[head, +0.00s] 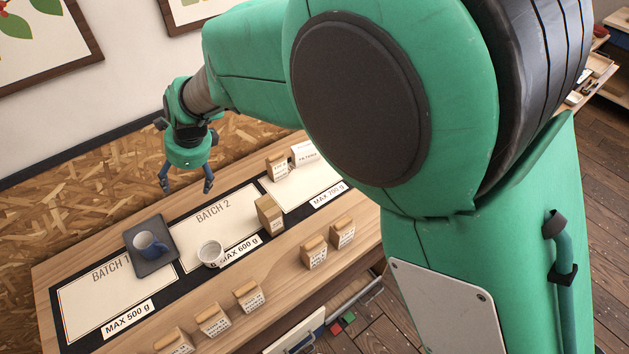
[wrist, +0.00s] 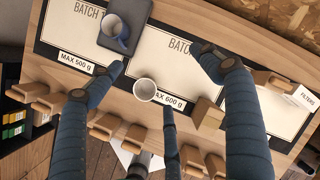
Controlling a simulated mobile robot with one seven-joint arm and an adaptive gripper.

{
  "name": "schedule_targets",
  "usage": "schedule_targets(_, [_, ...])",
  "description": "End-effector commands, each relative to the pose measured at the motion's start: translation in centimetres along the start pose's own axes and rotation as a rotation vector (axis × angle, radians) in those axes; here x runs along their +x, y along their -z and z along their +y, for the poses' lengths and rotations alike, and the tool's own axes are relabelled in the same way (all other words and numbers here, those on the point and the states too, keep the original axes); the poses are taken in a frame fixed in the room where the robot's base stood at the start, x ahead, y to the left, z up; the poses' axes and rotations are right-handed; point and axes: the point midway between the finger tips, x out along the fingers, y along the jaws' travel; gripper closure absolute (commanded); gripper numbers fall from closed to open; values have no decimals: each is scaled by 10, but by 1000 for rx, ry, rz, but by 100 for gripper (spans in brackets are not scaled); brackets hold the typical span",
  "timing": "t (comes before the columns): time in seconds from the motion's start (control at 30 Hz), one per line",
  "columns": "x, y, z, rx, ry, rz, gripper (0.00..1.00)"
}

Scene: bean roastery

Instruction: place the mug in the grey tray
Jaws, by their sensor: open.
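A blue mug (head: 150,243) stands upright on the dark grey tray (head: 157,265), which lies across the edge between the BATCH 1 and BATCH 2 cards. The mug (wrist: 118,40) and tray (wrist: 138,10) also show at the top of the wrist view. My gripper (head: 187,187) is open and empty, above and beyond the counter near the wall, up and to the right of the tray. One fingertip overlaps the view just below the mug; I cannot tell any contact there.
A white cup (head: 211,254) stands at the front edge of the BATCH 2 card (head: 225,222), right of the tray. A brown bag (head: 269,215) stands right of it. Several small bags line the counter's front, and a white FILTERS box (head: 304,154) stands at the far end.

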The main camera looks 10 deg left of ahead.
Motion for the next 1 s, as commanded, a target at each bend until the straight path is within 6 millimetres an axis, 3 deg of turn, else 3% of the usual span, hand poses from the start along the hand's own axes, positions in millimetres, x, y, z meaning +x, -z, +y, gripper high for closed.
schedule_targets(0.03, [-26, 20, -8, -35, 20, 5, 22])
schedule_targets(0.2, [-97, 83, -14, -186, 61, 38, 22])
schedule_targets(0.47, [-196, 176, 1, -414, 110, 112, 22])
schedule_targets(0.77, [-290, 272, 53, -668, 132, 226, 22])
schedule_targets(1.0, [-347, 336, 115, -864, 113, 332, 22])
